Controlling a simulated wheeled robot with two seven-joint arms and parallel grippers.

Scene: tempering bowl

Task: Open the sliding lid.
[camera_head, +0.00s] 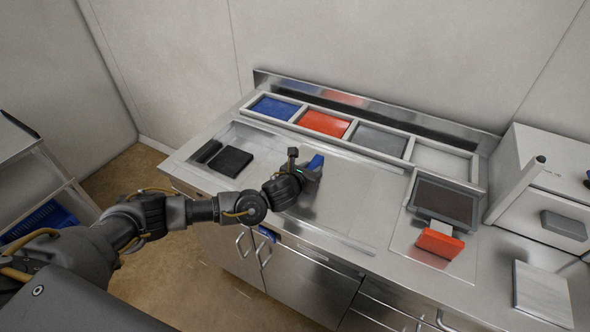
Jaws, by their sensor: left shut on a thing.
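The sliding lid (357,205) looks like a flat, pale metal panel set in the steel counter, below the row of coloured trays. A small blue block, which looks like a handle (316,161), stands up near the lid's left part. My left gripper (308,170) is at this blue handle and shut on it. The gripper's dark body hides the handle's lower part and where it meets the lid. I cannot tell how far the lid stands open. My right gripper is not in view.
Black items (232,161) lie on the counter's left part. Blue, red, grey and white trays (325,123) line the back. To the right are a dark screen (445,203), a red block (440,243), a white cabinet (556,175) and a grey plate (542,293).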

